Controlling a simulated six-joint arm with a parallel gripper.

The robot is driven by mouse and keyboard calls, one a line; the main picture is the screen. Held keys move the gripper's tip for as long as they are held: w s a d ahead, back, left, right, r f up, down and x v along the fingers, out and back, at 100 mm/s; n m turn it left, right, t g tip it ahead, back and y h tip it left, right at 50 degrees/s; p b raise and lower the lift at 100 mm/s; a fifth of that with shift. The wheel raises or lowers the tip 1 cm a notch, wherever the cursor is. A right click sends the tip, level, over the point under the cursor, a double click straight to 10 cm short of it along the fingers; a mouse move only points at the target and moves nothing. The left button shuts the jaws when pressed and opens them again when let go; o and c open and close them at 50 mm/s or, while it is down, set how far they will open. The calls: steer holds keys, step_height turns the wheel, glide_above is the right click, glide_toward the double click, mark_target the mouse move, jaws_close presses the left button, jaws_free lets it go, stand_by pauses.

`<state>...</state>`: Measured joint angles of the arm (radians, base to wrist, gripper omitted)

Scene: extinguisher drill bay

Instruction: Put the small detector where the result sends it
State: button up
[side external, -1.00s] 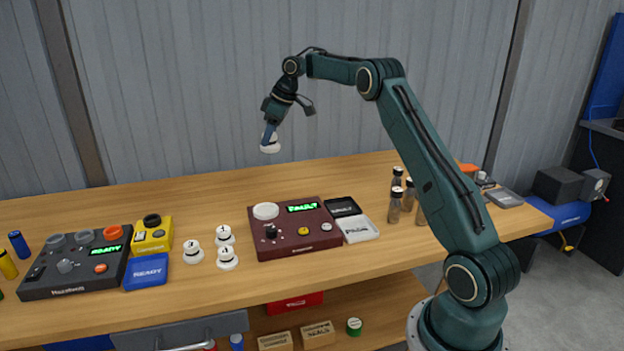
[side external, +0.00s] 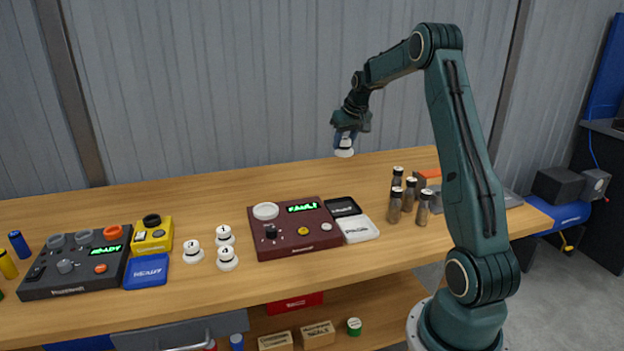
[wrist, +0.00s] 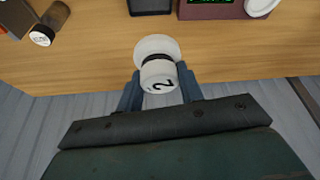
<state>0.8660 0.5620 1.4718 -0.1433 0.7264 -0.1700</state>
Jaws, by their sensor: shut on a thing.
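My gripper (side external: 345,140) is shut on a small white detector (side external: 344,152) and holds it in the air above the back of the bench, behind the trays. In the wrist view the detector (wrist: 157,50) sits between the two blue fingers and its near end shows a 2. The maroon tester (side external: 295,243) has a green display that reads FAULT; its round white pad (side external: 265,211) is empty. Right of the tester lie a black tray (side external: 343,207) and a white tray (side external: 358,230), both apparently empty; their labels are too small to read surely.
Several white numbered detectors (side external: 226,258) stand left of the tester. Further left are a yellow device (side external: 152,235), a blue tray (side external: 146,271) and a dark console (side external: 75,264) showing READY. The bench's back middle is clear.

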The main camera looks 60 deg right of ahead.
steer(key=shift+s+d, duration=0.1)
steer(key=shift+s, duration=0.1)
steer(key=shift+f, duration=0.1)
step_height(320, 180, down, 20)
steer(key=shift+r, duration=0.1)
stand_by(0.9)
steer(key=o, duration=1)
steer(key=shift+s+r, duration=0.1)
steer(key=shift+r, duration=0.35)
steer(key=shift+a+v, duration=0.2)
steer(key=shift+v, duration=5.35)
